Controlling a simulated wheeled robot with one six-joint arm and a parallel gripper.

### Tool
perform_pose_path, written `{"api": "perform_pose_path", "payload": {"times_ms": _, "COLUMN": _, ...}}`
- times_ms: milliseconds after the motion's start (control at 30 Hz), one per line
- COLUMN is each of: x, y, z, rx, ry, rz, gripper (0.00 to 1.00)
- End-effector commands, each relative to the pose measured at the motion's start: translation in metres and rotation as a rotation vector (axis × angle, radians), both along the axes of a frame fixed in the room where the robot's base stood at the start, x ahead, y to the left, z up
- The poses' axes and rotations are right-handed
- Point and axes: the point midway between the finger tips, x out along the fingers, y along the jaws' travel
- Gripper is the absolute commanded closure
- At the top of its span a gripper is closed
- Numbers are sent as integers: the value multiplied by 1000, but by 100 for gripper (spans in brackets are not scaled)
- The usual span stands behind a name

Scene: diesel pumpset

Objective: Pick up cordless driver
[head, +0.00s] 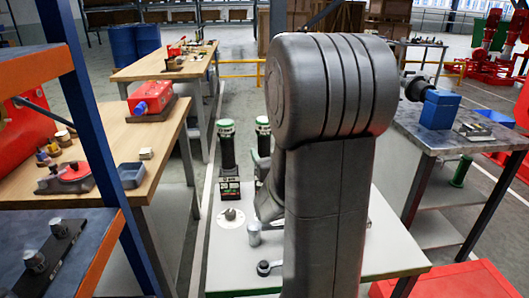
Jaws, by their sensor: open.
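I cannot pick out the cordless driver for certain. Two dark upright cylinders with green tops, a nearer one (227,152) and a farther one (263,136), stand on the white-topped table (228,272); I cannot tell whether either is part of a tool. My own thick grey arm fills the middle of the view and hides much of this table. My gripper is not visible, so its place relative to the driver does not show.
A round white disc (232,217), a small grey cylinder (254,233) and a wrench-like part (268,267) lie on the white table. A wooden bench (110,115) at left holds a red machine (152,98). A blue box (440,109) stands on the right bench.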

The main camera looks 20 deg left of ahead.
Motion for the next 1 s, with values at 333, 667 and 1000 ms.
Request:
{"api": "perform_pose_path", "payload": {"times_ms": 333, "x": 29, "y": 22, "z": 0, "rx": -1, "ry": 1, "rz": 1, "gripper": 39}}
{"api": "perform_pose_path", "payload": {"times_ms": 667, "x": 30, "y": 22, "z": 0, "rx": 0, "ry": 0, "rz": 0, "gripper": 67}}
{"api": "perform_pose_path", "payload": {"times_ms": 1000, "x": 30, "y": 22, "z": 2, "rx": 1, "ry": -3, "rz": 0, "gripper": 100}}
